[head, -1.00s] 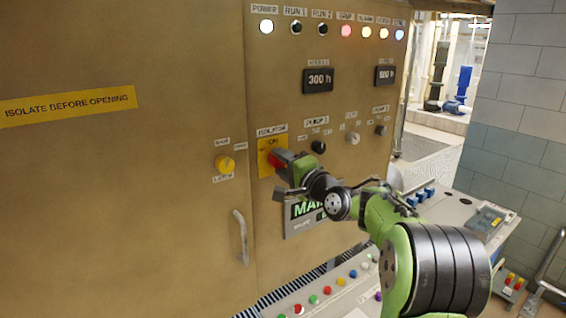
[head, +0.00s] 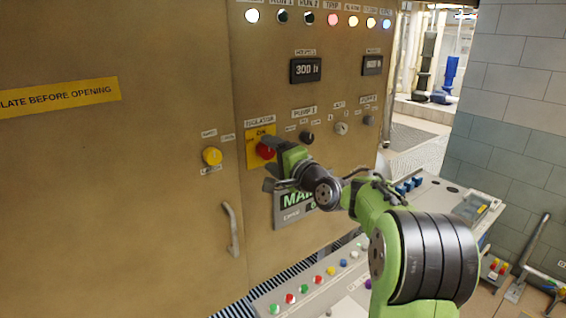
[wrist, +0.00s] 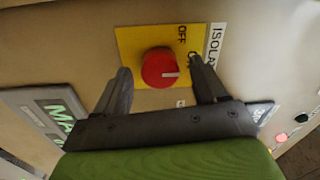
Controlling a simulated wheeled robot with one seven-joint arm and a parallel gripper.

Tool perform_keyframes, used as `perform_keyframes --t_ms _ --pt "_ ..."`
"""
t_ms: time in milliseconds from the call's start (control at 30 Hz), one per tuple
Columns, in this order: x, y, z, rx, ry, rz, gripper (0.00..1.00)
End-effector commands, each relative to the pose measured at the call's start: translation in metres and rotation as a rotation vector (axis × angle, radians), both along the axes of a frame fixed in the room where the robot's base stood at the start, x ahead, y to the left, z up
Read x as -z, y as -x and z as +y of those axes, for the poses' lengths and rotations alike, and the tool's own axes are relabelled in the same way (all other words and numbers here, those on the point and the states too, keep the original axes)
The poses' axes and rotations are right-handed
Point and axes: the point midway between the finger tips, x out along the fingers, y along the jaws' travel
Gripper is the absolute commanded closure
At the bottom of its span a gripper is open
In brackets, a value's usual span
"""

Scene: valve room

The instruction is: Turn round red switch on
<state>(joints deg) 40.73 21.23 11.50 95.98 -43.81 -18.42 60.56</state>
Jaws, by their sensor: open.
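The round red switch (head: 264,151) sits on a yellow plate (head: 251,158) marked OFF and ON, under an ISOLATOR label on the tan cabinet. In the wrist view the red knob (wrist: 158,68) shows a white mark pointing to the picture's right, towards the ON lettering, which one finger partly covers. My gripper (head: 267,164) is open just in front of the plate. In the wrist view its two fingers (wrist: 160,83) stand on either side of the knob with gaps, holding nothing. I cannot tell how far the fingertips are from the panel.
A black pump knob (head: 307,137) is close on the right. A green-lettered display (head: 292,210) is below my gripper. A console with coloured buttons (head: 318,279) runs beneath.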

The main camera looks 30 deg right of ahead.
Motion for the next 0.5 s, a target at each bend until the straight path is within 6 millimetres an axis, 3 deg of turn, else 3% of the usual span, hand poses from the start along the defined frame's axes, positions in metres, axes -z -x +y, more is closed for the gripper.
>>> perform_keyframes --t_ms 500 --pt "0.008 0.129 -0.026 0.006 0.001 0.001 0.29"
